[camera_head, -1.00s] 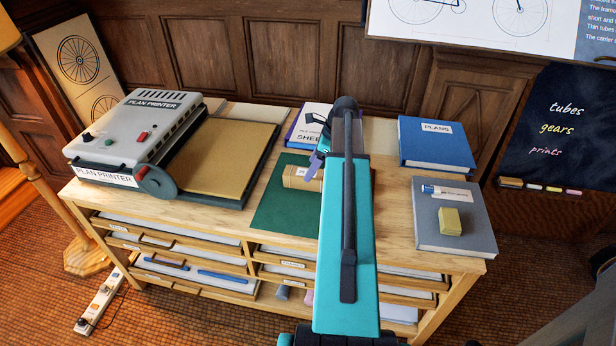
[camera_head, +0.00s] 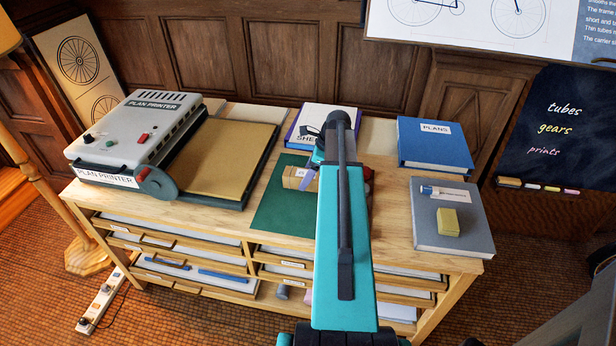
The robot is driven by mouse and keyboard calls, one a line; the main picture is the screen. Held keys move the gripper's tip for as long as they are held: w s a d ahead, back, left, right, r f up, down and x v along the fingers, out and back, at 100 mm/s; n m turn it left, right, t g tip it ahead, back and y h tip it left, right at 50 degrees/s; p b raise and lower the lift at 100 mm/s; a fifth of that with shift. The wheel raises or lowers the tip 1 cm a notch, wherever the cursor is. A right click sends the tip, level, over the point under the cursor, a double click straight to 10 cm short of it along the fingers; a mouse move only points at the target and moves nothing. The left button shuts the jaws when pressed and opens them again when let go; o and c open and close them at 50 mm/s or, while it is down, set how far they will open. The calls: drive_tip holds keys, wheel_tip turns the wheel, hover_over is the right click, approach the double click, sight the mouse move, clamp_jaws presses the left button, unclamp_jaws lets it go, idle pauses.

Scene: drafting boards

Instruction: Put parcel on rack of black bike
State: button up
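A tan block that looks like the parcel (camera_head: 293,177), with a pale label, lies on the green mat (camera_head: 275,210) on top of the wooden cabinet. My gripper (camera_head: 309,177) is right over the parcel's right part. One lilac finger shows in front of it; the other is hidden, so I cannot tell whether the gripper is open or touching the parcel. My teal arm covers the middle of the mat. A small red and dark thing (camera_head: 368,182) peeks out right of the arm, mostly hidden. I cannot make out a black bike on the cabinet.
The plan printer (camera_head: 135,140) with a tan board (camera_head: 220,155) stands at left. A white book with a purple spine (camera_head: 308,125) lies behind the mat. At right are a blue plans book (camera_head: 435,145) and a grey book (camera_head: 440,235) holding a marker and a yellow block (camera_head: 448,222).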

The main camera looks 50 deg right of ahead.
drive_tip(key=shift+x, duration=0.8)
drive_tip(key=c, duration=1.6)
drive_tip(key=shift+r, duration=0.15)
drive_tip(key=shift+r+b, duration=0.8)
drive_tip(key=shift+r, duration=4.15)
